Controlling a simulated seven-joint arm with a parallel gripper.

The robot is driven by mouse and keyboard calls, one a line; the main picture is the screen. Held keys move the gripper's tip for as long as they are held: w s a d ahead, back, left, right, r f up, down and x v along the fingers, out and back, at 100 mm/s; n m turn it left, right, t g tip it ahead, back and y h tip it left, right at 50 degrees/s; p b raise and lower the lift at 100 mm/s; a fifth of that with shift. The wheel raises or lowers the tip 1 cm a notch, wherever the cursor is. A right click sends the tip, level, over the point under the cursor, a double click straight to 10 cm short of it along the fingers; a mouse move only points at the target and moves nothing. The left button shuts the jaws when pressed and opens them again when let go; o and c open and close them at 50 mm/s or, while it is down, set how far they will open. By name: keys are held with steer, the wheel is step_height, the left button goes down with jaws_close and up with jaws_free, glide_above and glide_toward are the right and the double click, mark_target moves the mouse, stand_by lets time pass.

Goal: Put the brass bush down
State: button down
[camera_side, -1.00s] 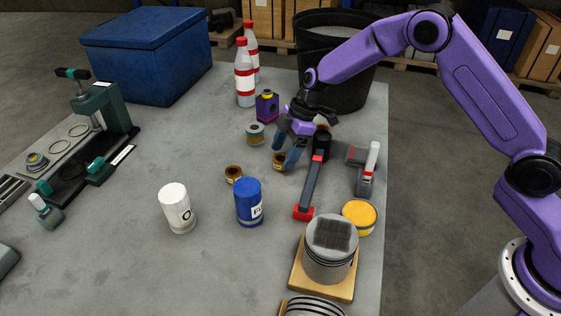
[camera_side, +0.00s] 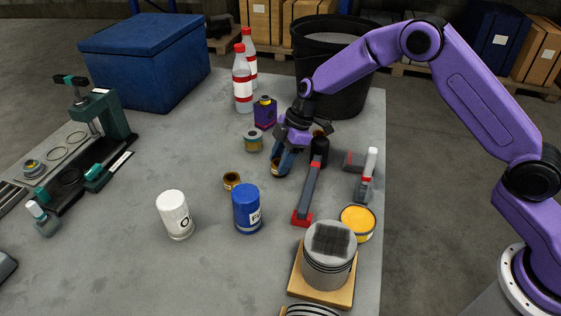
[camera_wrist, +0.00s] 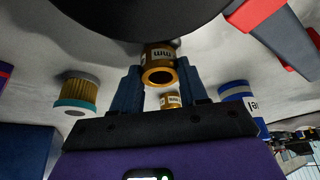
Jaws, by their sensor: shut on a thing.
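A small brass bush (camera_side: 275,168) is between the fingertips of my gripper (camera_side: 281,162), low over the grey bench. In the wrist view this bush (camera_wrist: 158,56) has a dark label and its round bore faces the camera, with the blue fingers of my gripper (camera_wrist: 159,75) on both sides. My gripper is shut on it. I cannot tell if the bush touches the bench. A second brass bush (camera_side: 232,181) stands free on the bench to the left; it also shows behind the held one in the wrist view (camera_wrist: 171,101).
A red-and-grey hammer-like tool (camera_side: 310,190) lies close on the right. A filter (camera_side: 253,142) with a teal rim and a purple bottle (camera_side: 265,112) stand behind. A blue can (camera_side: 247,208) and white can (camera_side: 175,214) stand in front. The bench (camera_side: 135,185) is clear at left-centre.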

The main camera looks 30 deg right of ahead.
mark_target(275, 163)
steer(key=shift+r, duration=0.45)
step_height(275, 163, up, 2)
steer(key=shift+r, duration=0.15)
steer(key=s+d+r, duration=0.5)
steer(key=s+r, duration=0.5)
steer(key=s, duration=0.3)
steer(key=w+d+r+m+t+h, duration=0.1)
steer(key=d+r+m+t+h, duration=0.25)
steer(key=d+m, duration=1.1)
step_height(275, 163, down, 7)
steer(key=s+d+m, duration=0.1)
steer(key=m, duration=0.1)
steer(key=shift+s+d+f+t+h, duration=0.15)
steer(key=shift+s+d+t+h, duration=0.2)
steer(key=shift+d+h, duration=0.1)
steer(key=shift+a, duration=0.1)
